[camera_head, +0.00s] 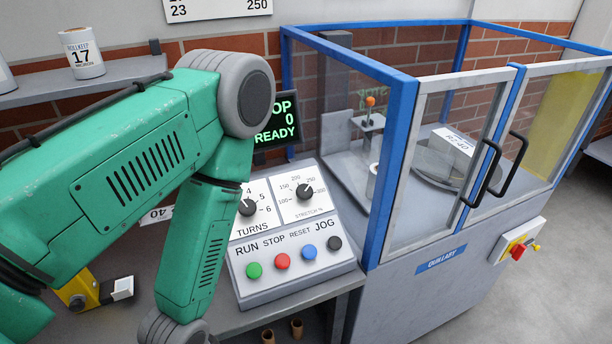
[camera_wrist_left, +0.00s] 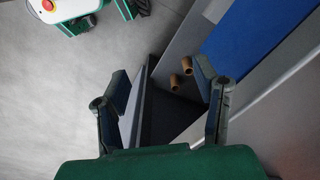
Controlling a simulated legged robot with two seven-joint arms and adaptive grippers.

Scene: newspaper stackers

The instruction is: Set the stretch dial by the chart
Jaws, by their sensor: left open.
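The stretch dial (camera_head: 306,191) is a black knob on the white control panel, with marks from 100 to 300 around it. Its pointer is too small to read surely. The turns dial (camera_head: 247,207) sits to its left, partly covered by my left arm. The chart (camera_head: 218,9) hangs on the wall at the top edge; only its lowest row, 23 and 250, shows fully. My left gripper (camera_wrist_left: 163,85) is open and empty in the left wrist view, with its fingers wide apart. In the head view its fingers are out of frame, below the panel.
A display (camera_head: 276,122) reads READY, partly behind my arm. Run, stop, reset and jog buttons (camera_head: 282,261) line the panel's lower part. The blue-framed wrapper enclosure (camera_head: 395,160) stands close on the right. Cardboard tubes (camera_wrist_left: 175,83) lie below, near the left gripper.

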